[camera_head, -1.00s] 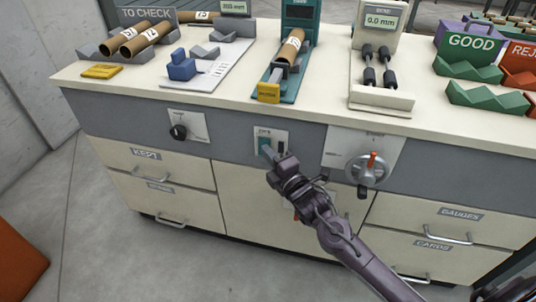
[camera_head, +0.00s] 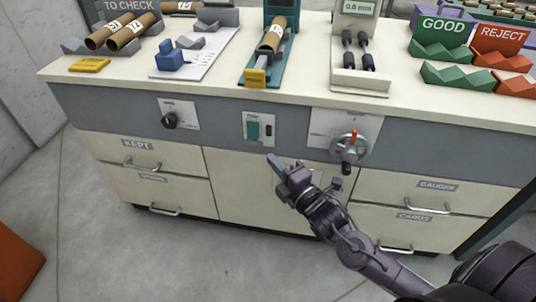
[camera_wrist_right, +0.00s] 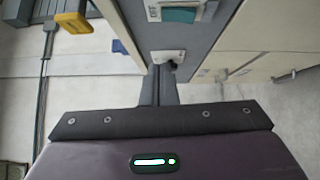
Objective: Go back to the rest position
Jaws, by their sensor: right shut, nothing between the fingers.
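My right gripper (camera_head: 272,160) is shut and empty in the head view, in front of the cabinet front and just below the green rocker switch (camera_head: 253,130). It is apart from the switch panel. In the right wrist view its closed fingers (camera_wrist_right: 159,85) point at the cabinet, and the switch (camera_wrist_right: 180,14) shows at the top. My right arm comes in from the lower right. My left gripper is not in view.
The workbench (camera_head: 130,86) holds cardboard tubes (camera_head: 273,35), a blue block (camera_head: 169,54), a gauge with dark rollers (camera_head: 359,50) and GOOD (camera_head: 442,36) and REJECT (camera_head: 503,40) trays. A handwheel (camera_head: 350,145) with a red knob sticks out right of the gripper. Drawer handles protrude below. The floor in front is clear.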

